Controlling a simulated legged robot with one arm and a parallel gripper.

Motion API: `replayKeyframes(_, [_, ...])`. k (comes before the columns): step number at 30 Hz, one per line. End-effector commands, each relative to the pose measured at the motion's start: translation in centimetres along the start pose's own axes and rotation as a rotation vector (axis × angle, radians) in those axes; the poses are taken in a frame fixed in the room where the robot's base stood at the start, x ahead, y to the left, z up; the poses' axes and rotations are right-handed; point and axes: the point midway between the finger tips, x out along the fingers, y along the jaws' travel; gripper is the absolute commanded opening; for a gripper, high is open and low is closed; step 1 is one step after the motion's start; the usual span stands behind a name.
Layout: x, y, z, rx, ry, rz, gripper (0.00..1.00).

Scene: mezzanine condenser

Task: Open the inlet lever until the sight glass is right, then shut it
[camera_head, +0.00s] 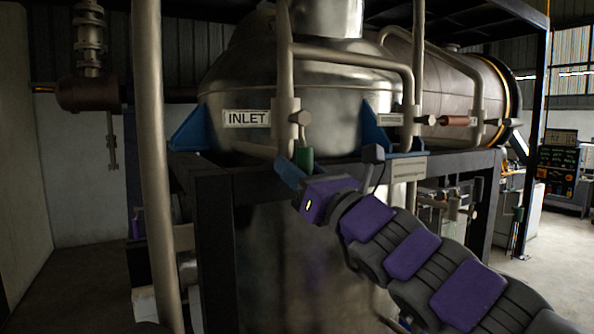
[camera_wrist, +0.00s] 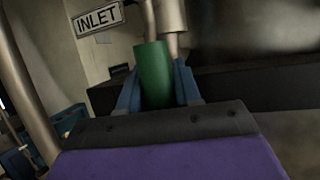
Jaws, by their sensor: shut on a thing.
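The inlet lever has a green grip (camera_head: 304,158) that hangs below a valve body (camera_head: 293,118) on a pipe at the front of the steel vessel. A white INLET label (camera_head: 246,118) is left of that valve. My gripper (camera_head: 297,170) is shut on the green grip from below. In the wrist view my gripper's blue fingers (camera_wrist: 157,88) stand on both sides of the green grip (camera_wrist: 153,66). The INLET label (camera_wrist: 98,17) shows there at upper left. I cannot make out the sight glass in either view.
A second valve lever with a copper-coloured grip (camera_head: 456,121) points right along the vessel. A pale vertical pipe (camera_head: 152,170) and a dark frame post (camera_head: 216,250) stand left of my gripper. A control panel (camera_head: 558,165) is far right. Open floor (camera_head: 80,275) shows at left.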

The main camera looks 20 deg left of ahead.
Motion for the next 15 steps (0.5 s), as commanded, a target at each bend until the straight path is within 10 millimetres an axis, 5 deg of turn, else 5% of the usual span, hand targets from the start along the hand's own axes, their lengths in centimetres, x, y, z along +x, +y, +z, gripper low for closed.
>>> replayKeyframes(7, [-0.02, 0.04, 0.04, 0.001, 0.000, 0.000, 0.54])
replayKeyframes(15, [-0.20, 0.05, 0.12, 0.000, -0.001, 0.000, 0.54])
